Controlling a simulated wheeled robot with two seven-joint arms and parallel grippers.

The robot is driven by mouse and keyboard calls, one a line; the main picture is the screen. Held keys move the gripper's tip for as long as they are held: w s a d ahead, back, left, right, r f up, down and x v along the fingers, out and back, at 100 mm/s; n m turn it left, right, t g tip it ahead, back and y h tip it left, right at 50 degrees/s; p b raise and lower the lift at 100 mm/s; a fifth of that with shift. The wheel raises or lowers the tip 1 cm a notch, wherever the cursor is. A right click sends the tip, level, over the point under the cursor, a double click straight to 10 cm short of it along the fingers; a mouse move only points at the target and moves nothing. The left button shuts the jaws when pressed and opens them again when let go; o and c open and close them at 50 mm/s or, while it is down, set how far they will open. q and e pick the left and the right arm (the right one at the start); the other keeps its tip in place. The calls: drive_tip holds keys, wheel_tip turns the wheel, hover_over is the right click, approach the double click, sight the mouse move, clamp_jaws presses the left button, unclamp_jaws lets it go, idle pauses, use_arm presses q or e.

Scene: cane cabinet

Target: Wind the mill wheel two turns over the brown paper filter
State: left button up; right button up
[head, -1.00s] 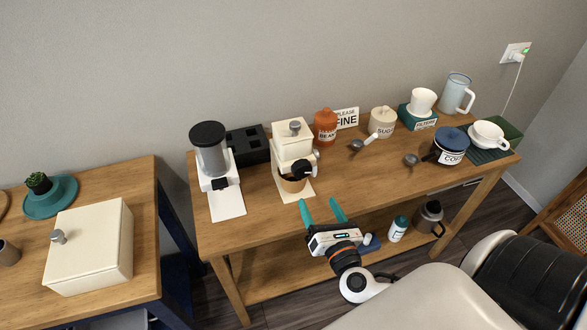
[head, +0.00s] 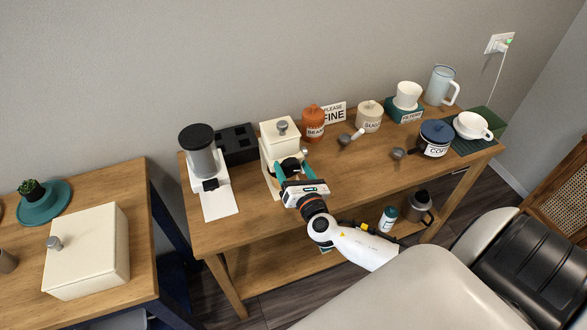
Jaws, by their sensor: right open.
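The cream mill (head: 279,138) stands on the wooden table, with a grey knob (head: 282,126) on top. A dark round part, which looks like the wheel (head: 291,163), is on its front. My right gripper (head: 294,170) is open, its teal fingers reaching either side of the mill's lower front near this dark part. I cannot tell whether they touch it. My left gripper is not in view.
A grey-and-white machine (head: 203,160) and a black caddy (head: 236,144) stand left of the mill. The orange beans jar (head: 313,125), sugar jar (head: 369,118) and blue-lidded coffee jar (head: 435,135) stand to the right, with two scoops nearby. The table front right of my gripper is clear.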

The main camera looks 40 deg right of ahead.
drive_tip(key=c, duration=1)
drive_tip(key=shift+o, duration=0.2)
